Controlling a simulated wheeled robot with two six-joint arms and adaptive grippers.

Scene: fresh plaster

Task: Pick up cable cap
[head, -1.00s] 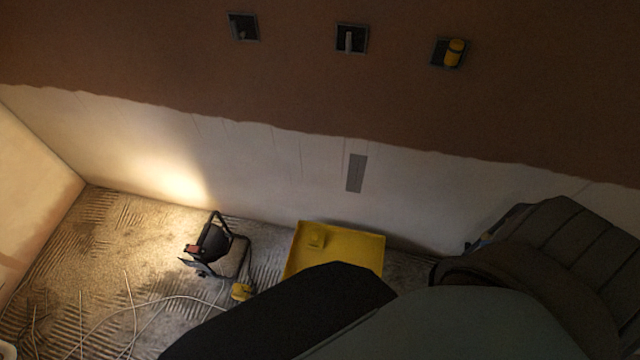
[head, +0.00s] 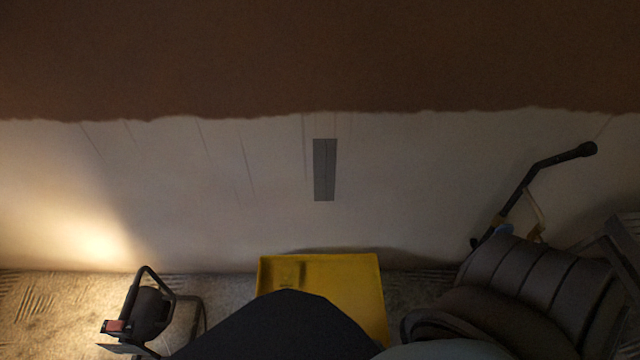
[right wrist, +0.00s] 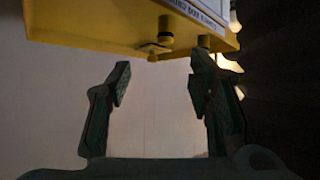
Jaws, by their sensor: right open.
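In the right wrist view, a small yellow cylinder with a dark band (right wrist: 165,32), which looks like a cable cap, projects from a yellow tray-like piece with a printed label (right wrist: 110,35). A second small, dim part (right wrist: 153,49) sits beside it. My right gripper (right wrist: 160,68) is open and empty, its fingers pointing toward these parts without visibly touching them. In the head view, a yellow tray (head: 345,280) stands by the wall foot with a small yellow block (head: 290,273) on it. My left gripper is not in view.
A black work light (head: 148,308) stands on the floor at left. A dark ribbed bulky object (head: 535,280) and a black-handled tool (head: 530,185) are at right. A grey strip (head: 325,170) is on the pale lower wall (head: 420,190), below brown plaster (head: 320,60).

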